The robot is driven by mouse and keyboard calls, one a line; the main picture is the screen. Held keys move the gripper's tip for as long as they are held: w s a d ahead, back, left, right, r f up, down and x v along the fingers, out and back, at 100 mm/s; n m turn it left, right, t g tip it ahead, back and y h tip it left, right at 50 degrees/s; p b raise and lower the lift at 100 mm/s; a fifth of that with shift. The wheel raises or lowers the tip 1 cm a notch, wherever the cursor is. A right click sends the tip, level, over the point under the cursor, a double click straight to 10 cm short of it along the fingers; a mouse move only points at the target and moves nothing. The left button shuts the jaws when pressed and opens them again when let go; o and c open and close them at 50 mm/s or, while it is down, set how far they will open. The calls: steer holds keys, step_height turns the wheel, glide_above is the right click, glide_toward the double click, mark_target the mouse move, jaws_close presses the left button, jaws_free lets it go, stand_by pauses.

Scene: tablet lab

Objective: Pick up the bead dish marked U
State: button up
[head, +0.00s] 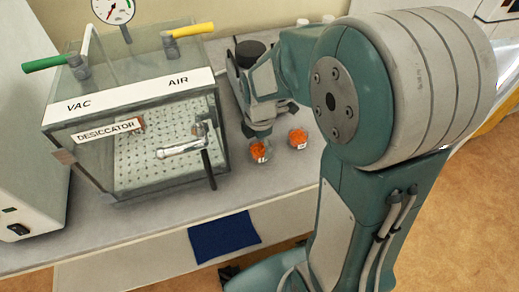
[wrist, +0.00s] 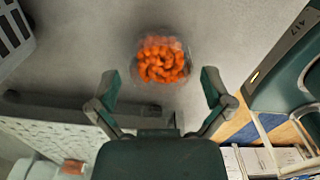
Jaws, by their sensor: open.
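Two small clear dishes of orange beads stand on the bench right of the desiccator in the head view: a nearer left dish (head: 260,150) and a right dish (head: 298,139). Each has a small pale label whose letter I cannot read. My gripper (head: 258,130) is just above and behind the left dish there. In the wrist view, one bead dish (wrist: 161,58) lies ahead of my open gripper (wrist: 158,78), roughly centred between the fingertips, with nothing held. I cannot tell which of the two dishes it is; no mark shows on it.
A brownish-orange item (head: 137,123) shows inside. A dark round container (head: 250,50) stands behind my gripper.

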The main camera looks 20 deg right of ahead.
steer(key=shift+a+f, duration=0.15)
steer(key=shift+f, duration=0.65)
steer(key=c, duration=0.9)
steer(key=shift+c, duration=0.2)
